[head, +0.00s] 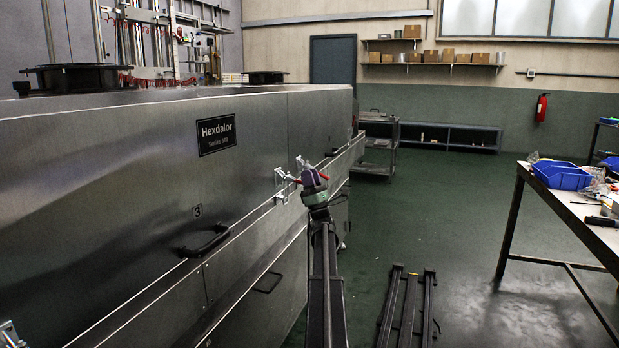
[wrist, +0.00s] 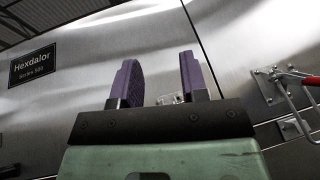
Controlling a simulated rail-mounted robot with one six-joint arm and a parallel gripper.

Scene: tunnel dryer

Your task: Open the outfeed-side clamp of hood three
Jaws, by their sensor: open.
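Hood three (head: 130,160) is a steel cover marked "3", with a black handle (head: 205,241). A silver clamp (head: 284,184) sits at its right end, near the seam with the neighbouring hood. In the wrist view, part of a metal bracket (wrist: 170,98) shows between my fingers, left of the seam; the rest of it is hidden behind my gripper. My gripper (head: 313,180) is beside the clamp, with its purple fingers apart and empty in the wrist view (wrist: 160,82). I cannot tell whether it touches the clamp.
A second clamp (wrist: 266,86) with a red handle (wrist: 306,77) sits right of the seam, close to my gripper. Another clamp (head: 10,336) shows at the lower left. A workbench (head: 570,205) with a blue bin (head: 562,176) stands right. The floor between is mostly clear.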

